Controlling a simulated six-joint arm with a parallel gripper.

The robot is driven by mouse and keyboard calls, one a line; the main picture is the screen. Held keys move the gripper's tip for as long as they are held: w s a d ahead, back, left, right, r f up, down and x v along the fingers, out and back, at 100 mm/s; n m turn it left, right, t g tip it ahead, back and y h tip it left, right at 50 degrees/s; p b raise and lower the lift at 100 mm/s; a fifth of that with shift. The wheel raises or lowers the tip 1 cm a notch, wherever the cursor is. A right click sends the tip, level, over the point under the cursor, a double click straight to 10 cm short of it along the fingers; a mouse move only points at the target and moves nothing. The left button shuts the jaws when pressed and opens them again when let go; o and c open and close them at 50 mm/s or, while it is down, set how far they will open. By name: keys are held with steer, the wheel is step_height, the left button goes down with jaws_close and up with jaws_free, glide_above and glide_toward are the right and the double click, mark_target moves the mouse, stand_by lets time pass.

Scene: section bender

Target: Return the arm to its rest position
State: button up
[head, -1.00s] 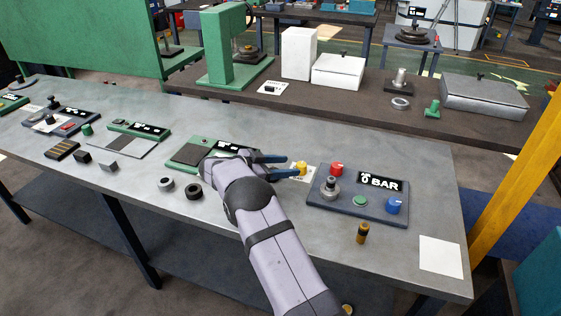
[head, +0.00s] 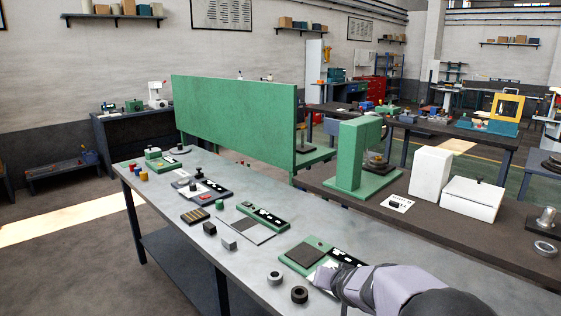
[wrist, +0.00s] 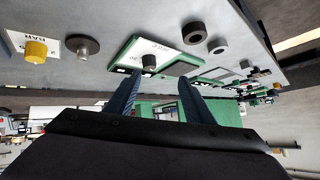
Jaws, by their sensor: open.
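My gripper (wrist: 158,82) shows in the wrist view with its two blue fingers apart and nothing between them. A green-framed device (wrist: 137,50) with a pale plate and a dark knob lies beyond the fingertips; I cannot tell the gap. In the head view my lavender arm reaches in from the lower right, over the workbench (head: 258,240). Its end is beside the green device with the dark pad (head: 305,254), and the fingers cannot be made out there.
A black ring (head: 299,295) and a grey ring (head: 275,277) lie on the bench near my arm. Small blocks (head: 229,243) and another green device (head: 262,214) stand farther left. A tall green panel (head: 235,125) rises behind the bench. A yellow knob (wrist: 36,50) is at left in the wrist view.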

steer(key=s+f+n+g+p, duration=0.1)
steer(key=s+f+g, duration=0.15)
steer(key=s, duration=0.95)
steer(key=s+f+n+g, duration=0.15)
steer(key=s+g, duration=0.25)
steer(key=s, duration=0.7)
steer(key=s+f+n+g+p, duration=0.1)
steer(key=s+f+g, duration=0.25)
steer(key=s, duration=0.85)
step_height(320, 180, down, 9)
steer(key=b, duration=1)
steer(key=shift+w+d+r, duration=0.15)
steer(key=shift+d+r, duration=0.05)
step_height(320, 180, down, 21)
steer(key=b, duration=2.1)
steer(key=shift+o, duration=0.3)
